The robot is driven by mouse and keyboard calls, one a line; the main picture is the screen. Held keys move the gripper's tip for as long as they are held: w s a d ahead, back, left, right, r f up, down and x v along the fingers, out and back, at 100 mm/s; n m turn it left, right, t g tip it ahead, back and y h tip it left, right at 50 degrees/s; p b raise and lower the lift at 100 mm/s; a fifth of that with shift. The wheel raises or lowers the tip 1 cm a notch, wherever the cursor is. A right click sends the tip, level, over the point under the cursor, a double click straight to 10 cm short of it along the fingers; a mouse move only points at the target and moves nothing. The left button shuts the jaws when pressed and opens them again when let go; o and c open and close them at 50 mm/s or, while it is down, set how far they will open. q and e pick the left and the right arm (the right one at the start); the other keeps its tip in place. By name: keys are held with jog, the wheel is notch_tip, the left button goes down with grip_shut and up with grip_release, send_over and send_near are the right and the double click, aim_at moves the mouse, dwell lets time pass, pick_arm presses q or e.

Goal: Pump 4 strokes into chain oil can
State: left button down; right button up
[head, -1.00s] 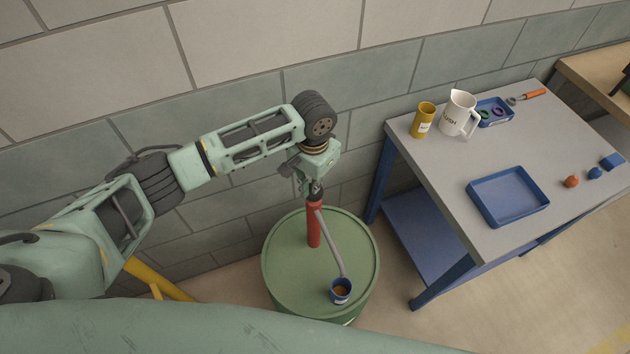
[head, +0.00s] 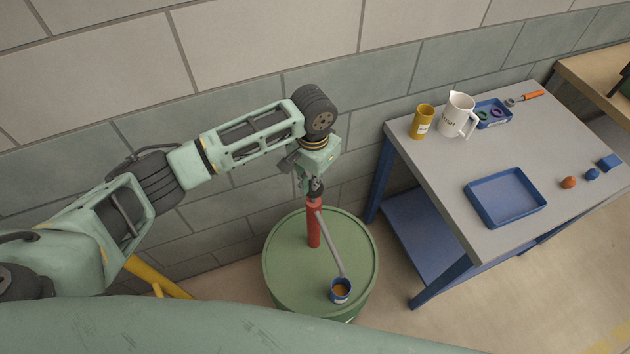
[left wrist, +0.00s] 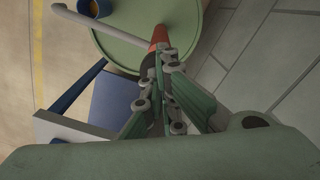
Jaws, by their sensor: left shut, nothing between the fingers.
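A red pump (head: 313,228) with a grey spout (head: 331,245) stands upright on a green drum (head: 290,268). A small blue can (head: 341,291) with amber-brown contents stands on the drum lid under the spout's end; it also shows in the left wrist view (left wrist: 88,9). My left gripper (head: 315,190) is shut at the top of the pump, above the red body. In the left wrist view its fingers (left wrist: 160,60) are together with the pump's red part (left wrist: 159,36) just beyond them. The pump's top is mostly hidden by the gripper. My right gripper is not in view.
A grey table (head: 425,165) to the right holds a yellow cup (head: 422,122), a white jug (head: 456,115), a blue parts tray (head: 493,113), an empty blue tray (head: 506,196) and small items. A block wall (head: 230,85) stands close behind the drum.

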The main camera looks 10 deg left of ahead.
pick_arm(q)
jog(key=shift+r, duration=1.45)
jog(key=shift+f, duration=0.2)
jog(key=shift+f+b, duration=0.9)
jog(key=shift+f, duration=2.05)
jog(key=shift+r+p, duration=0.95)
jog(key=shift+r, duration=2.2)
